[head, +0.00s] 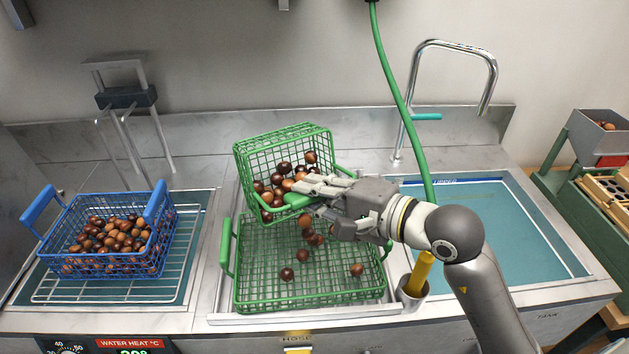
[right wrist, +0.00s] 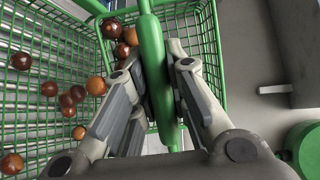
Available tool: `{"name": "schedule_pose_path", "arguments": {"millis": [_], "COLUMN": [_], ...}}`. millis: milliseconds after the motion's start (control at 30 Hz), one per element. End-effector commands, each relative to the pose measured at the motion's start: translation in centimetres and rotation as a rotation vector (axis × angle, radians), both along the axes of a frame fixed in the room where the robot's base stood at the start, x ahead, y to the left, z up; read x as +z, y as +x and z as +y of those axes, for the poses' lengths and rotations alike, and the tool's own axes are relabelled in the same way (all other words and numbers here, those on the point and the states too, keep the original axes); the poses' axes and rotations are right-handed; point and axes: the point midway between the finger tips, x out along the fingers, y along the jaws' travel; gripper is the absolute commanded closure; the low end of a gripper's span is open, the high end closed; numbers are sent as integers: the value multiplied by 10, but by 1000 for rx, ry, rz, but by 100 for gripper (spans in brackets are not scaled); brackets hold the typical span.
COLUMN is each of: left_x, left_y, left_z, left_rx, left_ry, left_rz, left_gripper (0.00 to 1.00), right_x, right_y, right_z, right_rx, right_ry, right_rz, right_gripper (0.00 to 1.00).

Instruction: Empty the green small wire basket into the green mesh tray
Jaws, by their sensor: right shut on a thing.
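The green small wire basket (head: 290,150) is tilted above the back part of the green mesh tray (head: 255,270), with chestnuts (head: 284,167) heaped toward its lower front side. My right gripper (head: 305,193) is shut on the basket's green handle; the grip on the handle (right wrist: 152,65) shows closely in the right wrist view. Several chestnuts (head: 287,274) are in the tray or dropping just below the basket. The wrist view also shows loose chestnuts (right wrist: 70,97) against the mesh at left. My left gripper is not in view.
A blue wire basket (head: 75,222) full of chestnuts stands on a rack over the left basin. The right basin (head: 520,225) holds water, with a tap (head: 490,75) and green hose (head: 395,80) behind. A yellow handle (head: 421,270) stands in a cup right of the tray.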

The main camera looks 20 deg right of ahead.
Motion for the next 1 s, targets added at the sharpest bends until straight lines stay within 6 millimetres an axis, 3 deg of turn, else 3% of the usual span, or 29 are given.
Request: {"name": "schedule_pose_path", "arguments": {"millis": [33, 267, 333, 1000], "left_x": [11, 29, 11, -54], "left_y": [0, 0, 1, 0], "left_z": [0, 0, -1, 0], "left_rx": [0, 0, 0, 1], "left_ry": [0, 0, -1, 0], "left_rz": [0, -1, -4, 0], "left_gripper": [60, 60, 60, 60], "right_x": [3, -6, -15, -42], "right_y": [-2, -9, -9, -27], "right_z": [0, -4, -4, -7], "right_rx": [-1, -16, -15, -14], "right_ry": [3, 4, 7, 45], "right_rz": [-7, -63, -88, -318], "right_gripper": [100, 100, 100, 100]}}
